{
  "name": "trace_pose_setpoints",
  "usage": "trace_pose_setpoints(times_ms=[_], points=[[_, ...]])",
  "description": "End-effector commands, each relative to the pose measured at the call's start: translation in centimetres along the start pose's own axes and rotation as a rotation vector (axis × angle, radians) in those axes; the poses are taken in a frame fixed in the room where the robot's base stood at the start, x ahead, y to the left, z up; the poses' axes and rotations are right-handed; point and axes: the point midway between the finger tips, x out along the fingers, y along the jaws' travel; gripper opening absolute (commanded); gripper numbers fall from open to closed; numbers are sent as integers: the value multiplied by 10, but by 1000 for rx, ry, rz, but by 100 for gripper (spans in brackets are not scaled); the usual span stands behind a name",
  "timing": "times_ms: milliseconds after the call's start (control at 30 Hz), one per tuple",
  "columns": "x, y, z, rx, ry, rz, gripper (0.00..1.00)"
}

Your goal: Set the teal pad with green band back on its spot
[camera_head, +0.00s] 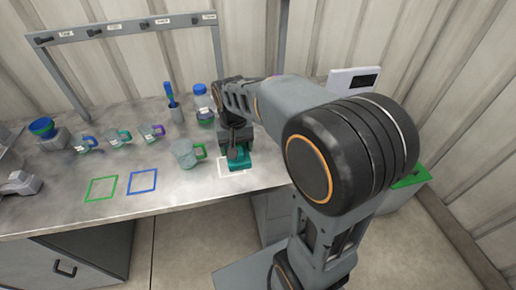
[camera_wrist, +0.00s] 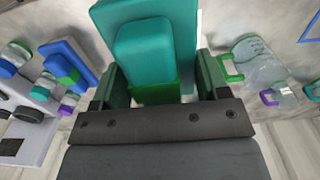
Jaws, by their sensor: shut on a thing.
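The teal pad with green band (camera_head: 240,162) is between the jaws of my gripper (camera_head: 236,146), which is shut on it. In the wrist view the pad (camera_wrist: 184,25) shows a wide teal base with a raised teal block, and the green band (camera_wrist: 155,94) sits close to the jaws. My gripper (camera_wrist: 160,82) has one finger on each side of the band. A white square outline (camera_head: 225,177) is marked on the bench under and in front of the pad. The pad covers part of it. I cannot tell whether the pad touches the bench.
A clear mug with a green handle (camera_head: 184,154) stands just left of the pad. Green (camera_head: 101,188) and blue (camera_head: 143,181) outlines lie empty farther left. Several mugs, a blue-capped bottle (camera_head: 201,101) and a hook rail (camera_head: 120,28) are behind.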

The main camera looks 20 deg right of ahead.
Motion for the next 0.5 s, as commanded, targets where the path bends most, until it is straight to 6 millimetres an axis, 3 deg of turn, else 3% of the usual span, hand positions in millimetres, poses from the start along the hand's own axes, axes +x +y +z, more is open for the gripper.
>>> trace_pose_setpoints(times_ms=[300,500], points=[[32,64,-50,18,-4,0,31],[66,84,-70,13,-3,0,31]])
